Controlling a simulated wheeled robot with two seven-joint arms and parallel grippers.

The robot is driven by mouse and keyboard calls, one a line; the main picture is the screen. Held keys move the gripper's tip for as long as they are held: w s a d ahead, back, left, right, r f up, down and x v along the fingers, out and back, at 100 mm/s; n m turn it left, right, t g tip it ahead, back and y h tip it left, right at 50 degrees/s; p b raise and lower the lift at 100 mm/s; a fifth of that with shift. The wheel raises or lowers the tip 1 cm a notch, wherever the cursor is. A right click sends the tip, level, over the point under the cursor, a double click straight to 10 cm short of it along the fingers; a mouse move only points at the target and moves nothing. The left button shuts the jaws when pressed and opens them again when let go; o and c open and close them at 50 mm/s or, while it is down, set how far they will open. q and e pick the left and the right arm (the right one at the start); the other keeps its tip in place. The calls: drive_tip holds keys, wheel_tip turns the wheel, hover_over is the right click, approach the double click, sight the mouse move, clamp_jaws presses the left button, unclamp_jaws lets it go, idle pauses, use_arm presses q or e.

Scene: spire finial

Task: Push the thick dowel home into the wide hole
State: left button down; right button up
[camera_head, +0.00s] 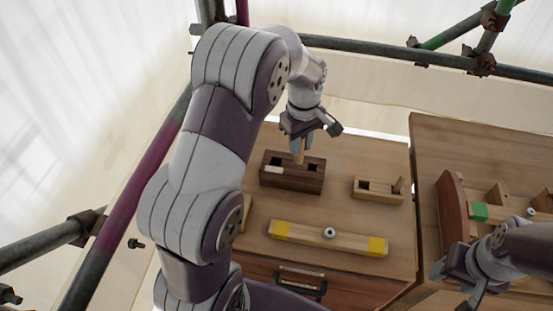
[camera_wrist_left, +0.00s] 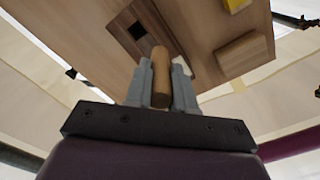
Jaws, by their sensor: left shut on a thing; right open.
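The thick tan dowel (camera_head: 299,151) is between the fingers of my left gripper (camera_head: 301,141), above the dark brown block (camera_head: 291,182). In the left wrist view the dowel (camera_wrist_left: 161,78) is clamped between the two grey fingers (camera_wrist_left: 160,98). The block (camera_wrist_left: 156,24) shows behind it, with a dark square hole (camera_wrist_left: 138,30) just left of the dowel's far end. The dowel's lower end overlaps the block's top in the head view; I cannot tell whether it is in a hole. My right gripper (camera_head: 456,284) is open and empty at the lower right.
A small wooden tray (camera_head: 377,195) with an upright piece stands right of the block. A yellow-ended bar (camera_head: 350,242) with a round knob lies in front. A second table (camera_head: 440,150) on the right, across a gap, holds wooden parts. Scaffold pipes (camera_head: 360,45) run behind.

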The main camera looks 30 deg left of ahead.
use_arm(q)
drive_tip(key=a+f, duration=0.2)
drive_tip(key=a+f+p, duration=0.1)
drive_tip(key=a+f, duration=0.1)
drive_tip(key=f, duration=0.1)
drive_tip(key=a+f, duration=0.2)
drive_tip(key=f, duration=0.1)
drive_tip(key=shift+a, duration=0.3)
